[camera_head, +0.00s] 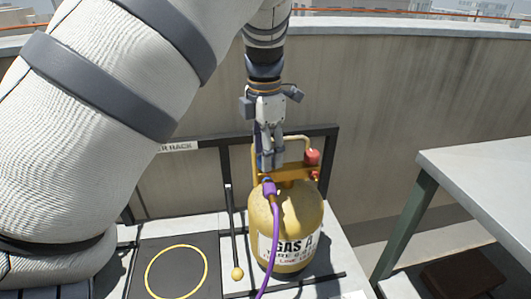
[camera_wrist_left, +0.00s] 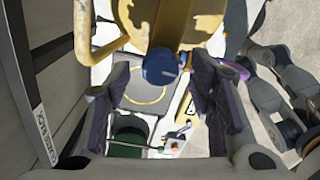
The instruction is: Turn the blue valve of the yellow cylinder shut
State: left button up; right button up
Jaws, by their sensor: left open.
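The yellow cylinder (camera_head: 290,220) labelled GAS A stands upright on the rack's platform. Its yellow top also shows in the left wrist view (camera_wrist_left: 190,25). The blue valve (camera_wrist_left: 160,67) is a round knob in the left wrist view, between my left gripper's two fingers. My left gripper (camera_head: 271,162) points down at the cylinder's top in the head view, its fingers apart. I cannot tell whether a finger touches the knob. In the head view the fingers largely hide the knob.
A purple hose (camera_head: 274,230) runs down the cylinder's front. A red knob (camera_head: 312,157) sits right of the gripper. A black mat with a yellow ring (camera_head: 148,272) and a rod with a yellow ball (camera_head: 237,273) are at left. A grey table (camera_head: 485,165) stands right.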

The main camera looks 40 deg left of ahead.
pick_arm(q)
jog(key=shift+f, duration=0.5)
jog(key=c, duration=1.2)
jog(key=shift+o, duration=0.2)
